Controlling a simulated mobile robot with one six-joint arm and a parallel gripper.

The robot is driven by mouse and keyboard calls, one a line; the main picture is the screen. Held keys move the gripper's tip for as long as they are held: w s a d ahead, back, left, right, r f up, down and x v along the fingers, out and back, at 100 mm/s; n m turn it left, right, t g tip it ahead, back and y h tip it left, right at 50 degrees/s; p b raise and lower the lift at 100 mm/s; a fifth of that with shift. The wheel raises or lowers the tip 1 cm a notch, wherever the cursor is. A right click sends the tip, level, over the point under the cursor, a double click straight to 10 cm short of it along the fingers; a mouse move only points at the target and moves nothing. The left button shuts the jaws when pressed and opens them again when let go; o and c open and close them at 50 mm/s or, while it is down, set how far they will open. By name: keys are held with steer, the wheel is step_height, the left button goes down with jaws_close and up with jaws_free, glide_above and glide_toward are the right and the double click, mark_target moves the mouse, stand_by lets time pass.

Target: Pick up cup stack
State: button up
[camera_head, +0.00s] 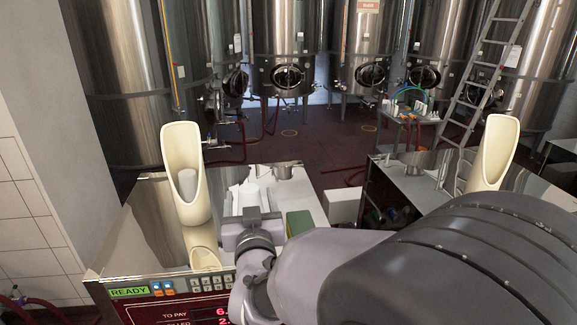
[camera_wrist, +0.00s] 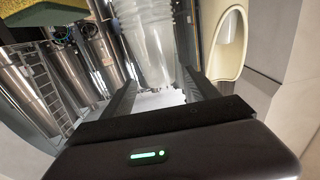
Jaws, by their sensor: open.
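The cup stack (camera_wrist: 150,40) is a column of clear, ribbed plastic cups at the top middle of the wrist view. A pale upright cylinder (camera_head: 250,196) on the tray in the head view appears to be the same stack. My gripper (camera_wrist: 158,90) is open, with its two dark fingers apart and pointing toward the stack. The stack's near end shows between the finger lines; I cannot tell whether either finger touches it. In the head view my wrist hides the fingertips and part of the tray.
A white tray (camera_head: 311,190) on the steel counter holds a green-and-yellow sponge (camera_head: 299,222). Tall cream scoop-shaped holders stand at left (camera_head: 190,205) and right (camera_head: 495,155). A white box (camera_head: 342,205) is right of the tray. A till display (camera_head: 185,310) edges the front.

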mark_target(249, 183)
steer(key=p+x, duration=0.1)
steer(key=x, duration=0.1)
steer(key=p+x, duration=0.1)
steer(key=x, duration=0.1)
steer(key=p+x, duration=0.1)
steer(key=x, duration=0.1)
steer(key=shift+w+a+r, duration=0.1)
steer(key=shift+r, duration=0.2)
steer(key=shift+w+f, duration=0.15)
steer(key=shift+w, duration=0.1)
steer(key=shift+s, duration=0.25)
steer(key=shift+c, duration=0.2)
steer(key=c, duration=0.4)
jaws_close()
